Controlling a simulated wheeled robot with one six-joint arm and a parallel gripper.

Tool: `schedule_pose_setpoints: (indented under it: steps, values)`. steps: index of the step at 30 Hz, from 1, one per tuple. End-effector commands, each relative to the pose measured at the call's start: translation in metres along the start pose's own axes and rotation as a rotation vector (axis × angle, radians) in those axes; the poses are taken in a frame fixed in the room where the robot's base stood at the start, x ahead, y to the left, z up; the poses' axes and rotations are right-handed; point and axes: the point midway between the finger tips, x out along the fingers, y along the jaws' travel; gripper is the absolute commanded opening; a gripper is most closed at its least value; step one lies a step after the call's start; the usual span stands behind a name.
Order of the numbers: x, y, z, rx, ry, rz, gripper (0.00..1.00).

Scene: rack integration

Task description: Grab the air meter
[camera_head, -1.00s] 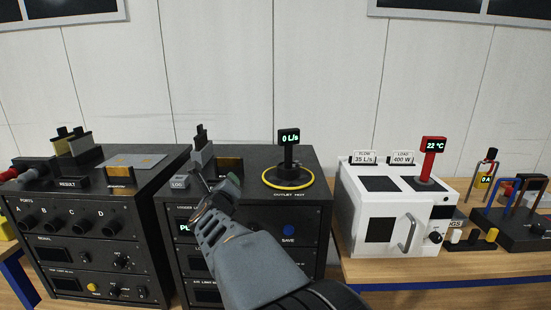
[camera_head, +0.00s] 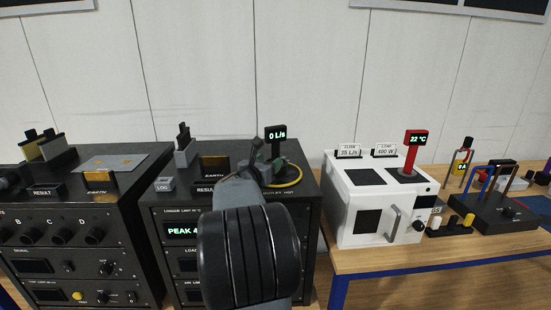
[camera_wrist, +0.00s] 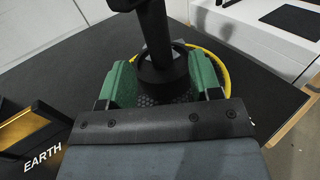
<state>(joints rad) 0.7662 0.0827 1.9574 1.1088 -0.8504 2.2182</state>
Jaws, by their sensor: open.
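The air meter (camera_head: 275,133) is a black stem with a small screen reading 0 L/s, upright on the outlet at the top right of the middle black rack unit. In the wrist view the meter's stem and round base (camera_wrist: 160,60) rise in front of me, inside the yellow ring (camera_wrist: 224,65). My gripper (camera_head: 267,168) is at the meter's lower part, with my arm hiding some of the outlet. In the wrist view my gripper's green fingers (camera_wrist: 162,82) stand on either side of the base, open. I cannot tell whether either finger touches it.
An EARTH slot (camera_head: 215,165) and a dark upright plug (camera_head: 184,150) are left of the meter. A white box (camera_head: 375,205) with a red 22 °C meter (camera_head: 416,150) stands on the wooden table to the right. Another black unit (camera_head: 75,235) stands left.

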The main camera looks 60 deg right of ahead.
Motion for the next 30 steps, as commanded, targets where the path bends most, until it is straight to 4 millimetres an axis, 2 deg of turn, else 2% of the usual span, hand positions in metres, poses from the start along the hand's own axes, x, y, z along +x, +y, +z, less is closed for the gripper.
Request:
schedule_pose_setpoints:
  steps: [5,12,15,24,30]
  values:
    - [0.011,0.001,0.003,-0.001,0.002,0.001,0.58]
    - [0.043,0.002,0.004,-0.001,0.002,0.001,0.58]
    - [0.05,0.002,0.003,-0.002,0.001,0.003,0.58]
    - [0.054,0.002,0.001,-0.001,0.001,0.004,0.58]
    - [0.053,0.002,0.001,-0.001,0.0,0.004,0.4]
